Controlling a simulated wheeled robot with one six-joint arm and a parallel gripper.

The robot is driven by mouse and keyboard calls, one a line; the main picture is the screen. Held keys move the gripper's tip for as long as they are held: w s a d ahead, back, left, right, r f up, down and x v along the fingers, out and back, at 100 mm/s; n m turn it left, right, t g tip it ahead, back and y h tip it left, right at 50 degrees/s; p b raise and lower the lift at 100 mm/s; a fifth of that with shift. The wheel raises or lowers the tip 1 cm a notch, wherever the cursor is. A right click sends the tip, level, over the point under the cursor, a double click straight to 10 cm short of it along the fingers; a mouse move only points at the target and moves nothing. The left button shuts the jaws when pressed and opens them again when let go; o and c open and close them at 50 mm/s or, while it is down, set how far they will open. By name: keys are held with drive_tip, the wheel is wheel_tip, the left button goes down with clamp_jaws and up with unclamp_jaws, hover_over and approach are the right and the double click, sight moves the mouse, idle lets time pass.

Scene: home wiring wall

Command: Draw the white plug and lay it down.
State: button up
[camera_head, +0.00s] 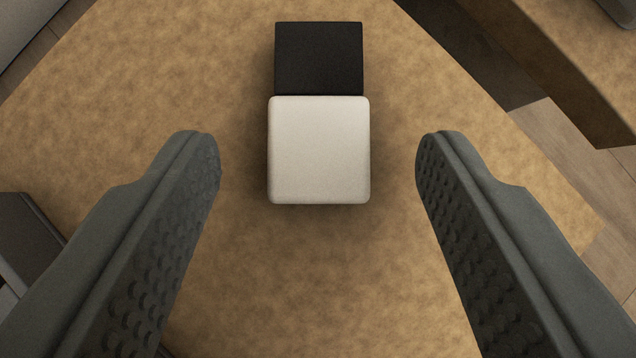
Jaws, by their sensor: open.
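The white plug (319,150) is a pale block with rounded edges in the middle of the view, over a tan mottled surface (230,270). A black block (319,58) adjoins its upper edge; whether the plug is seated in it or only overlaps it cannot be told. My gripper (318,145) is open and empty. One finger is on the left of the plug and one on the right, with a clear gap on each side and neither touching it. Any prongs of the plug are hidden.
The tan surface is bare around the plug and the black block. A brown wooden ledge (570,60) crosses the upper right corner, with wood flooring (565,140) below it. A dark grey object (28,240) shows at the lower left edge.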

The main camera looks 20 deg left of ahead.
drive_tip(key=v, duration=1.7)
drive_tip(key=shift+a, duration=0.1)
drive_tip(key=w+d+r+t+h, duration=0.1)
drive_tip(key=w+r, duration=0.1)
drive_tip(key=r, duration=0.9)
drive_tip(key=w+d+r+t, duration=0.2)
drive_tip(key=r, duration=0.8)
drive_tip(key=s+d+r+m+t, duration=0.1)
drive_tip(key=s+d+r, duration=0.1)
drive_tip(key=r, duration=0.9)
drive_tip(key=s+d+r+m+t, duration=0.1)
drive_tip(key=s+r, duration=0.1)
drive_tip(key=r, duration=1)
drive_tip(key=s+d+r+m+t+h, duration=0.1)
drive_tip(key=s+d+r, duration=0.1)
drive_tip(key=s+r, duration=0.55)
drive_tip(key=s+d+r+t+h, duration=0.15)
drive_tip(key=s+r, duration=0.35)
drive_tip(key=r, duration=0.6)
drive_tip(key=s+r+t, duration=0.1)
drive_tip(key=s+r, duration=0.5)
drive_tip(key=s, duration=0.2)
drive_tip(key=s+d+r+m+t, duration=0.1)
drive_tip(key=s+r, duration=0.4)
drive_tip(key=s, duration=0.4)
drive_tip(key=shift+s+d+r+m, duration=0.2)
drive_tip(key=shift+r+m, duration=0.1)
drive_tip(key=shift+r, duration=0.1)
